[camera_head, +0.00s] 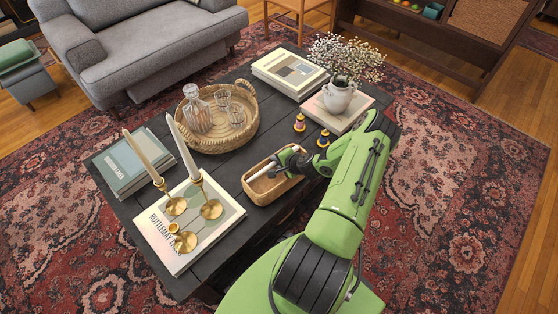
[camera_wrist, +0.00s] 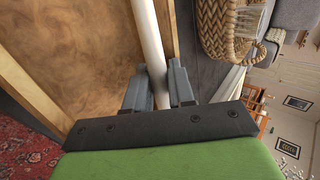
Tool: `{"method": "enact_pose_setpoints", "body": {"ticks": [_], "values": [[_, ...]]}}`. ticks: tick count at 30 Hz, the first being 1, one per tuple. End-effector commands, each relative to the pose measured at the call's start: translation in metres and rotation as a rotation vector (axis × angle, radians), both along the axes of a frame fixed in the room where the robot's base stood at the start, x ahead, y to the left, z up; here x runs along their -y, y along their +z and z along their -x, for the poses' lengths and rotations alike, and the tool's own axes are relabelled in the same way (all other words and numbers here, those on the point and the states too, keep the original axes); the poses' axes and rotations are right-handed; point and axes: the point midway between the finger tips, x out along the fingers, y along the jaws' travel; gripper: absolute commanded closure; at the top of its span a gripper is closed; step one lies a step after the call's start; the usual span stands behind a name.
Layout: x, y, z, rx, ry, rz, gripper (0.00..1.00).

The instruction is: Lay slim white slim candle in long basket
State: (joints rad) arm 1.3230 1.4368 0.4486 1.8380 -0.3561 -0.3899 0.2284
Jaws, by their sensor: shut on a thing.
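The slim white candle (camera_head: 261,172) is in my gripper (camera_head: 285,159), tilted over the long basket (camera_head: 262,196) on the dark coffee table. In the wrist view the candle (camera_wrist: 149,40) passes between the two fingers of my gripper (camera_wrist: 158,82), which are shut on it. The tan inside of the long basket (camera_wrist: 70,50) fills the left of the wrist view, close beside the candle. Whether the candle touches the basket cannot be told. My arm hides part of the basket's right end in the head view.
A round wicker tray (camera_head: 250,126) with a decanter (camera_head: 198,112) and glasses stands behind the basket. Brass candle holders (camera_head: 211,209) with upright candles stand on a book (camera_head: 165,242) at left. Small colourful figures (camera_head: 300,123) and a flower vase (camera_head: 338,96) are at back right.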

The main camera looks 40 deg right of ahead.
Motion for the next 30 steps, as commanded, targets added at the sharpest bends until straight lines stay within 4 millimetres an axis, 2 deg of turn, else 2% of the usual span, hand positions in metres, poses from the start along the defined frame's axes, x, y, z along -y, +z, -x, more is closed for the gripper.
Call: {"method": "enact_pose_setpoints", "body": {"ticks": [1,11,12,17,26,30], "values": [[-0.003,-0.022,0.013,-0.052,0.005,-0.002,1.0],[-0.004,-0.026,0.012,-0.051,0.009,-0.001,1.0],[-0.004,-0.026,0.012,-0.052,0.009,-0.001,0.72],[-0.004,-0.026,0.012,-0.052,0.01,-0.001,0.47],[-0.005,-0.024,0.014,-0.052,0.011,-0.001,0.47],[-0.007,-0.005,0.03,-0.048,0.009,-0.004,0.47]]}}
